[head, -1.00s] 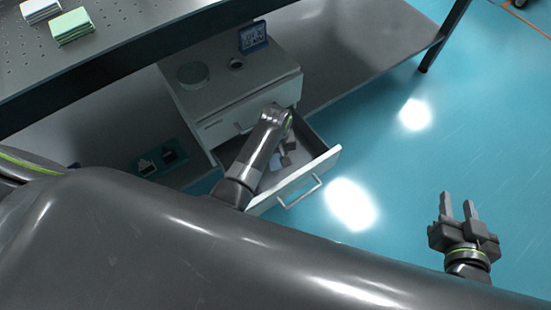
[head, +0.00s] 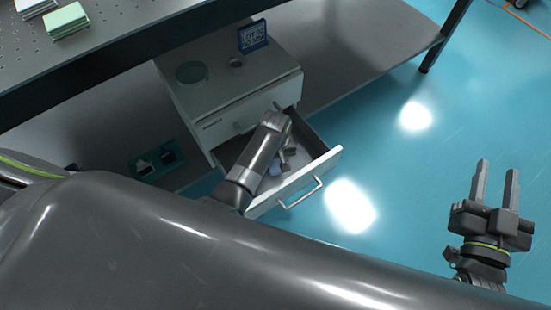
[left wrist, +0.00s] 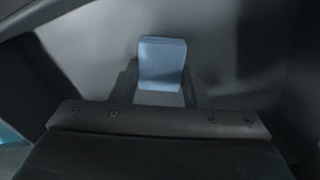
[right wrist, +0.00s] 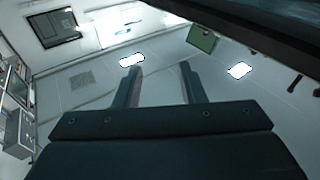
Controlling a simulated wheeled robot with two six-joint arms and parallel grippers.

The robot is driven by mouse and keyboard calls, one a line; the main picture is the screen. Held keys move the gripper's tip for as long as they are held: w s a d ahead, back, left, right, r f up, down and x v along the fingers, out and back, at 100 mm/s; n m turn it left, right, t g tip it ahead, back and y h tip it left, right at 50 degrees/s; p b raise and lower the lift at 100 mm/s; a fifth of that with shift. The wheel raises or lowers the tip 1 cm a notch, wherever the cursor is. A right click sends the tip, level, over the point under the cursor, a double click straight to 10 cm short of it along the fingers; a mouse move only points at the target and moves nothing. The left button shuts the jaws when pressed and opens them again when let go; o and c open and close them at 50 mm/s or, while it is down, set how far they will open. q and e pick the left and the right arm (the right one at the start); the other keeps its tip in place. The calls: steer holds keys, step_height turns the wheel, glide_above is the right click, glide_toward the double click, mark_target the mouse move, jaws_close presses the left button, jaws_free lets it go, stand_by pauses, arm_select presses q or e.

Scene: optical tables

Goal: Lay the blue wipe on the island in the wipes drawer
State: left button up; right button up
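The blue wipe (left wrist: 162,66) sits squarely between the two fingers of my left gripper (left wrist: 160,80) in the left wrist view. The fingers meet its two side edges, so the gripper looks shut on it. In the head view my left gripper (head: 285,150) reaches down into the open drawer (head: 329,160). A light blue bit of the wipe (head: 275,168) shows beside the fingers there. Whether the wipe touches the drawer floor is unclear. My right gripper (head: 495,188) is open and empty over the blue floor; its spread fingers also show in the right wrist view (right wrist: 160,70).
The drawer's cabinet (head: 207,115) carries a round grey disc (head: 192,72), a small ring (head: 236,62) and a blue-framed display (head: 253,37). A green stack (head: 66,20) lies on the perforated tabletop, whose edge overhangs the cabinet. Floor at right is clear.

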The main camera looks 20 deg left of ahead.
arm_select(q)
steer(key=o, duration=0.4)
